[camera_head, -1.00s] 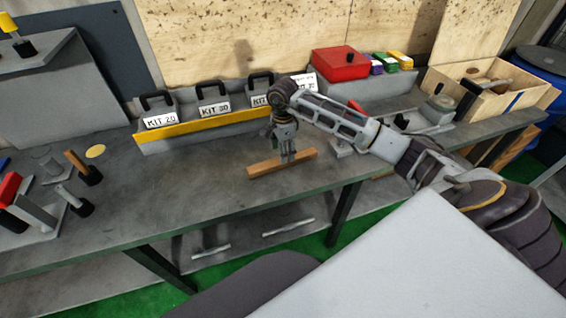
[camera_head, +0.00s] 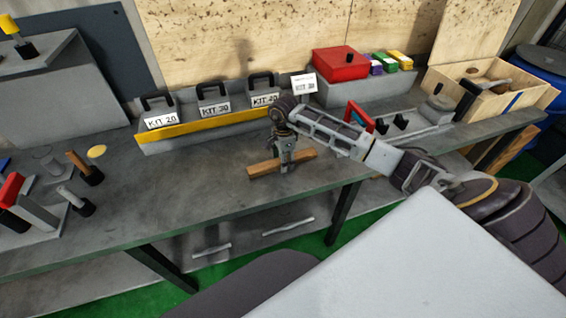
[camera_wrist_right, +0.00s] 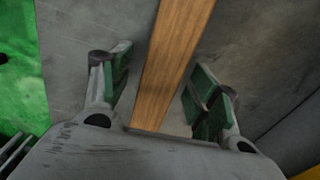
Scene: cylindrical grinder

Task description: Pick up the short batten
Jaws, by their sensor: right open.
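The short batten (camera_head: 263,169), a plain light-brown wooden bar, lies on the grey workbench near its front edge. In the right wrist view the batten (camera_wrist_right: 172,65) runs lengthwise between the two finger pads. My right gripper (camera_head: 285,164) points down over the middle of the batten and hides part of it. It is open, with one green-padded finger on each side of the wood, and a gap shows on both sides in the right wrist view (camera_wrist_right: 163,88). My left gripper is not in view.
A grey rack with a yellow front strip (camera_head: 213,125) and kit boxes stands behind the batten. A red box (camera_head: 340,62) and an open wooden crate (camera_head: 480,88) are further right. Tools stand at the bench's left (camera_head: 87,170). The bench is clear left of the batten.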

